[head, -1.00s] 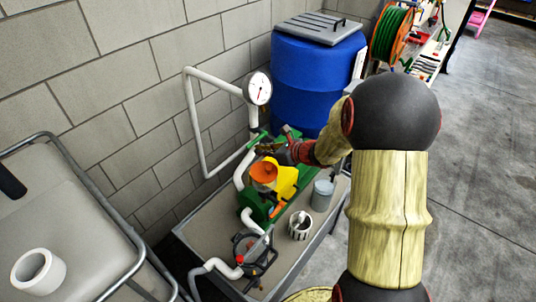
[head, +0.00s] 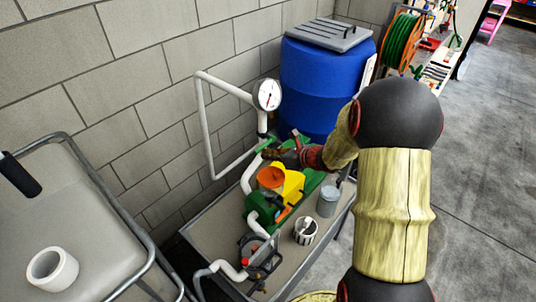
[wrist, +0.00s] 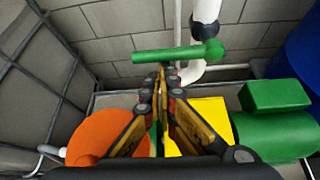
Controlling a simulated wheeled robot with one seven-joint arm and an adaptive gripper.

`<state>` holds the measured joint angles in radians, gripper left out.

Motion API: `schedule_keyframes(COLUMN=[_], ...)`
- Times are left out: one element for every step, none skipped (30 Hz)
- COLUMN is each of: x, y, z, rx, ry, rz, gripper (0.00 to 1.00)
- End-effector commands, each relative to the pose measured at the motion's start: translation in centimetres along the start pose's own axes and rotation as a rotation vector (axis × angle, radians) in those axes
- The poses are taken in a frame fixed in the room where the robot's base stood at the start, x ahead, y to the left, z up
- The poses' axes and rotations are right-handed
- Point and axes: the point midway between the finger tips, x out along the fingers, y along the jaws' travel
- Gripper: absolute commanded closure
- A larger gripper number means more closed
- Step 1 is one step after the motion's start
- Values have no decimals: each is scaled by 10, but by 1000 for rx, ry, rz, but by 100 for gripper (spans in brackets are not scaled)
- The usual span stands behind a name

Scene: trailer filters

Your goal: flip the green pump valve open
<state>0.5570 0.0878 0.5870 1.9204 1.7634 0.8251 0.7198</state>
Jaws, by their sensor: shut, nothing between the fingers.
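The green valve handle (wrist: 170,54) is a bar lying crosswise in the wrist view. Its right end meets a rounded green hub on the white pipe. In the head view the green handle (head: 266,143) shows small beside the pipe below the gauge. My gripper (wrist: 163,72) is shut and empty, its fingertips close below the handle's middle in the wrist view. I cannot tell whether they touch it. My gripper also shows in the head view (head: 270,153), above the pump. The green pump body (head: 262,207) has an orange funnel (head: 271,177) and a yellow part (head: 291,184).
The pump stands on a grey cart (head: 217,225) against the block wall. A pressure gauge (head: 267,95) and white pipe (head: 205,120) rise behind it. A blue barrel (head: 322,80) stands beyond. A grey can (head: 327,200) and striped cup (head: 306,231) stand on the cart.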

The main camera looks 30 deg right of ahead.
Motion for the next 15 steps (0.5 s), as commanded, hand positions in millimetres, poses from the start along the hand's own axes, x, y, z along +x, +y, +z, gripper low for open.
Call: schedule_keyframes(x=[-1,-1,-1,-2,-2,-2,-2,-3,-3,-3,-3,-4,-4,-4,-5], y=[0,0,0,0,0,0,0,0,1,1,1,1,1,1,1], z=[1,2,2,2,2,3,3,4,4,4,5,5,6,7,8], rx=[7,11,16,20,24,30,34,39,46,51,56,62,68,76,87], ry=[1,1,1,1,1,1,1,1,1,0,0,0,0,0,1], rz=[4,6,9,11,13,16,19,21,25,28,31,36,39,44,50], gripper=[100,100,100,100,100,100,100,100,100,100,100,100,100,100,100])
